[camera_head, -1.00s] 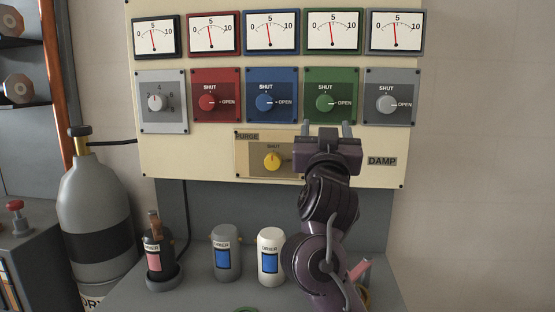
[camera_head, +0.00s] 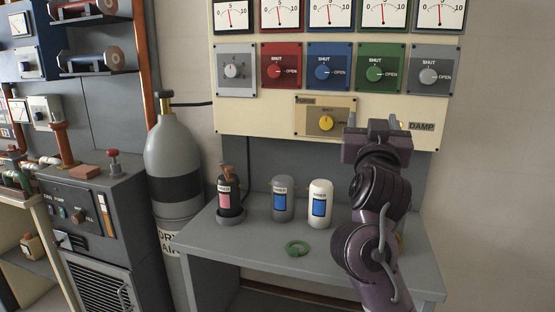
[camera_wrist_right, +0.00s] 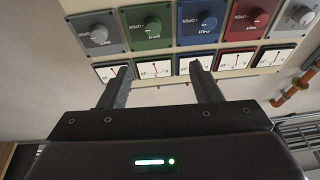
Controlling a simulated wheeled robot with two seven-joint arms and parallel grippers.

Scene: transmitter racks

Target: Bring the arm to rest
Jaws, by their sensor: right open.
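My right arm rises from the lower right in the head view, with its right gripper (camera_head: 376,122) in front of the cream control panel (camera_head: 270,118), left of the DAMP label (camera_head: 421,126). In the right wrist view the gripper (camera_wrist_right: 160,88) has its two fingers spread apart with nothing between them. The panel's knobs and gauges show beyond the fingertips. The yellow purge knob (camera_head: 326,122) is just left of the gripper in the head view. My left gripper is not in view.
A grey gas cylinder (camera_head: 172,157) stands left of the table. The right wall side looks clear.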

